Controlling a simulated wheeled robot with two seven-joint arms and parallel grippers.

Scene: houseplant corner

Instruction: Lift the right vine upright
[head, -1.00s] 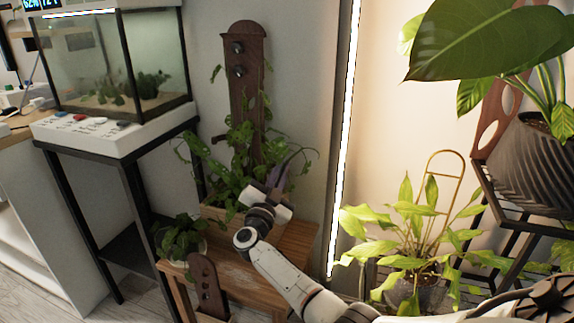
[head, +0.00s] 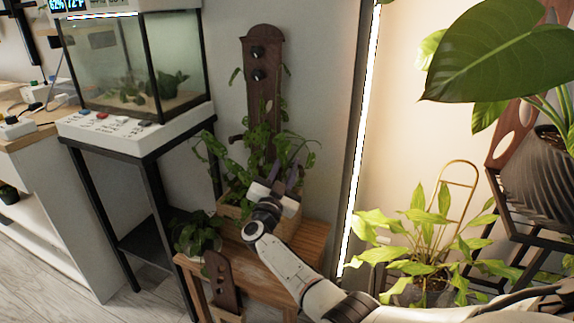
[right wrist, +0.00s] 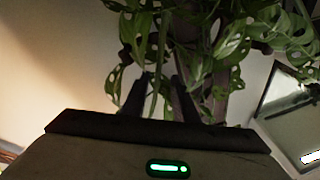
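A leafy vine plant (head: 262,150) grows from a wooden planter box (head: 231,211) in front of a tall dark wooden post (head: 264,85). Its right vine (head: 303,148) arches out to the right of the post. My right gripper (head: 285,178) is at the plant's right side, over the box's right end. In the right wrist view its two dark fingers (right wrist: 160,85) stand apart, with a thin green stem and leaves (right wrist: 156,88) seen between them. I cannot tell whether they touch it. My left gripper is out of view.
The box stands on a wooden bench (head: 310,247) beside a small potted plant (head: 195,235). An aquarium (head: 140,65) stands on a black-framed stand at left. A vertical light strip (head: 360,140) and another leafy plant (head: 425,245) are to the right.

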